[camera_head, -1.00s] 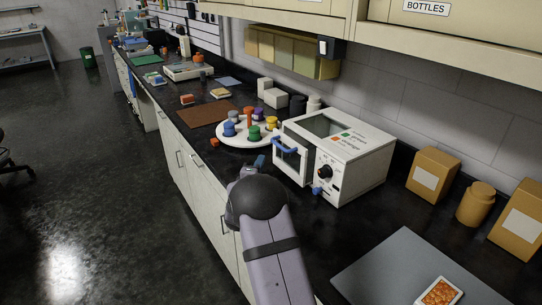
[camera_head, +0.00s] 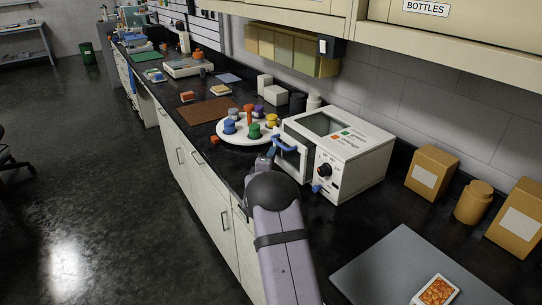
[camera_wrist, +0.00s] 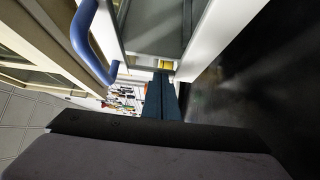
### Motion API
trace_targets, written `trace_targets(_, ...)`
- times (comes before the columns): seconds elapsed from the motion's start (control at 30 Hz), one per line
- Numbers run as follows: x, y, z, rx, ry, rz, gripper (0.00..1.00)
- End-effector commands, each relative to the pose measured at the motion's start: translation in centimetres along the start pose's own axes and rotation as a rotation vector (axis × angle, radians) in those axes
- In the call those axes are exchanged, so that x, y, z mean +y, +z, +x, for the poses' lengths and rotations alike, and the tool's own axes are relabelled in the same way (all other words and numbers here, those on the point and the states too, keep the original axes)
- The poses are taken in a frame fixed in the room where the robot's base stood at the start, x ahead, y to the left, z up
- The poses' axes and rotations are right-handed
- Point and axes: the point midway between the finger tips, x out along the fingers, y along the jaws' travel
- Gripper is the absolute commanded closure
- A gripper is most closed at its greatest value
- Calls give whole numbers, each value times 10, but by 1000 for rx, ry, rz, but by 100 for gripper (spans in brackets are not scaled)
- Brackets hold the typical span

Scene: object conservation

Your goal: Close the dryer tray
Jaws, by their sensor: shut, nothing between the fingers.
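The dryer (camera_head: 352,150) is a white box with a dark window on top and a black knob on its front. Its tray front (camera_head: 306,165), a white frame with a dark pane, carries a blue handle (camera_head: 285,145) and appears to stand out from the body; how far is unclear. My gripper (camera_head: 268,156) is shut and empty, just left of the handle in the head view. In the wrist view, the closed fingers (camera_wrist: 162,88) point at a white frame (camera_wrist: 150,62), with the blue handle (camera_wrist: 84,38) to their left. I cannot tell whether they touch the frame.
A round white rack (camera_head: 237,138) with several coloured-capped vials stands behind the handle, close to my gripper. A brown mat (camera_head: 206,111) lies further back. A grey mat (camera_head: 400,265) with an orange-filled dish (camera_head: 436,291) lies front right. Brown containers (camera_head: 473,203) stand by the wall.

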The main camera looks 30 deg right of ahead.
Motion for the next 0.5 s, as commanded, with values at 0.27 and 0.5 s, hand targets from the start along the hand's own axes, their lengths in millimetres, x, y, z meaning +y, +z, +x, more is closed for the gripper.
trace_targets(0.27, 0, 24, 22, -3, 1, 0, 100)
trace_targets(0.5, 1, 25, 22, -6, 2, 1, 100)
